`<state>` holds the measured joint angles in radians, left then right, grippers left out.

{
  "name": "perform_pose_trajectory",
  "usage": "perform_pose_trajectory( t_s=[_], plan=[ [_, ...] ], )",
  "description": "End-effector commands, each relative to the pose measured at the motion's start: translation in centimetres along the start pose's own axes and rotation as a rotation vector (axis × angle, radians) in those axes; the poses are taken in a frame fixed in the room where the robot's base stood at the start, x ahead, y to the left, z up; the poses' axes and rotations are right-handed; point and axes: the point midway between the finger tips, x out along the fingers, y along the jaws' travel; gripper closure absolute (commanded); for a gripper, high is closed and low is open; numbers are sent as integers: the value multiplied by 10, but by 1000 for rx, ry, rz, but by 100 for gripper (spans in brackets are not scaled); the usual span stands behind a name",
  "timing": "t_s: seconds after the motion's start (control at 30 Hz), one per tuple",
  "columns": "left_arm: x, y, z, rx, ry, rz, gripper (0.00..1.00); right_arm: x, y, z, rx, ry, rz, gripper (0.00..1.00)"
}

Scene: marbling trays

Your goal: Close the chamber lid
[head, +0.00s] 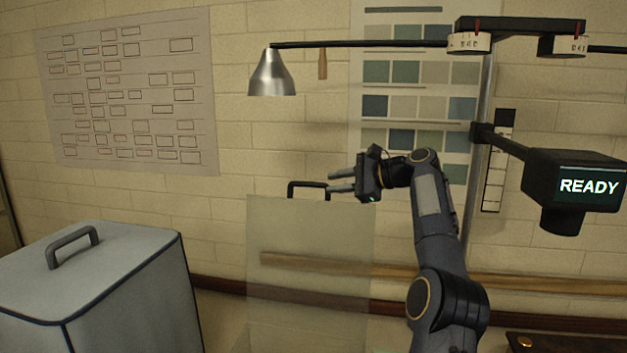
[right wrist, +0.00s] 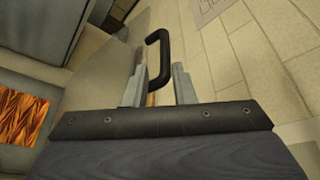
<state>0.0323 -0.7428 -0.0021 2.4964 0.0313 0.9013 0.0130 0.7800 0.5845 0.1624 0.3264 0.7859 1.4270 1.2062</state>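The chamber lid looks to be the clear, upright panel (head: 310,270) in the middle of the head view, with a black handle (head: 308,184) at its top edge. My right gripper (head: 341,181) is just right of the handle, its fingers apart and pointing left at it. In the right wrist view the black handle (right wrist: 161,45) stands beyond and partly between the two open fingers (right wrist: 158,88). I cannot tell whether either finger touches it. My left gripper is not in view.
A grey box (head: 110,270) with a grey handle stands at the left. A lamp (head: 272,75) hangs above the panel from a bar. A dark display (head: 575,178) reading READY is at the right. An orange marbled sheet (right wrist: 20,118) shows in the wrist view.

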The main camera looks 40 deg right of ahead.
Motion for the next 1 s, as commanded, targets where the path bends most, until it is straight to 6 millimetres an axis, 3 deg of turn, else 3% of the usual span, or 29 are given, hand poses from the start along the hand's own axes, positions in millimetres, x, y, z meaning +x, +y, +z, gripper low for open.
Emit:
perform_pose_trajectory(
  t_s=[0.17, 0.6, 0.97, 1.0],
  plan=[
    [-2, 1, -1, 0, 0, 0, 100, 5, -5, -6, 22, -8, -15, 77],
    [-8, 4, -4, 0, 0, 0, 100, 67, -6, -5, 19, -5, -16, 77],
    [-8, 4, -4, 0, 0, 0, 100, 74, -6, -5, 18, -4, -17, 77],
    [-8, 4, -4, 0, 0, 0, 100, 74, -6, -5, 18, -4, -17, 81]
  ],
)
